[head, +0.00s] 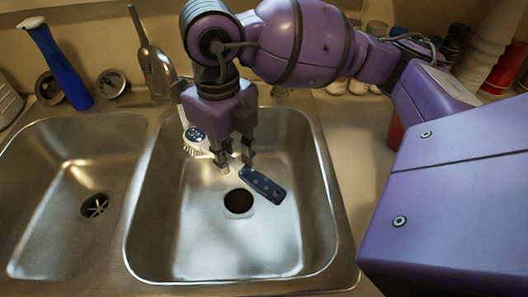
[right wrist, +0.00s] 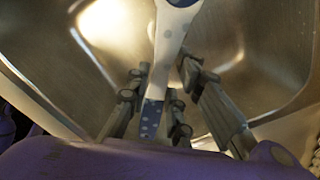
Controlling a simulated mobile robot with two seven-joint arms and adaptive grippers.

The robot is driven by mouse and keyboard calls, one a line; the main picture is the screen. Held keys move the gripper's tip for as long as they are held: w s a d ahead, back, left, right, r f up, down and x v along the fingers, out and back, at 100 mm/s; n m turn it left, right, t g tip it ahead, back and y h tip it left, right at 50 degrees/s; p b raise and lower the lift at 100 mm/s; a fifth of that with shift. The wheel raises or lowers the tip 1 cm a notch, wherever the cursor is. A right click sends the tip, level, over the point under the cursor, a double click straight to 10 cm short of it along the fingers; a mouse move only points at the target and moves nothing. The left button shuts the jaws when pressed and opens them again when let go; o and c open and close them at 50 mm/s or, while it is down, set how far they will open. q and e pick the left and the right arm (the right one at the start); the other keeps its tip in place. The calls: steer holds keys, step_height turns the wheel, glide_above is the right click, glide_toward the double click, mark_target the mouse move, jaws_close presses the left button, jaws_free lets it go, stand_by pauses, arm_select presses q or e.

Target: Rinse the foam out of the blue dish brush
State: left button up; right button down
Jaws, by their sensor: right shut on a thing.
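The dish brush (head: 262,184) has a white neck and a dark blue, white-dotted handle end. Its round dotted head (head: 195,134) with pale bristles points to the upper left, over the right basin. My right gripper (head: 235,160) is shut on the brush's handle, between head and handle end. In the right wrist view, the white and blue handle (right wrist: 158,82) runs between the two fingers (right wrist: 162,85). I cannot tell whether foam clings to the bristles. My left gripper is out of view.
The right basin (head: 300,235) has a dark drain (head: 239,201) below the brush. The left basin (head: 50,170) looks empty. A blue upright item with a pale top (head: 58,65) stands behind it. Cups and jars line the back right.

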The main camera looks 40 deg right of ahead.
steer(key=shift+a+r, duration=0.1)
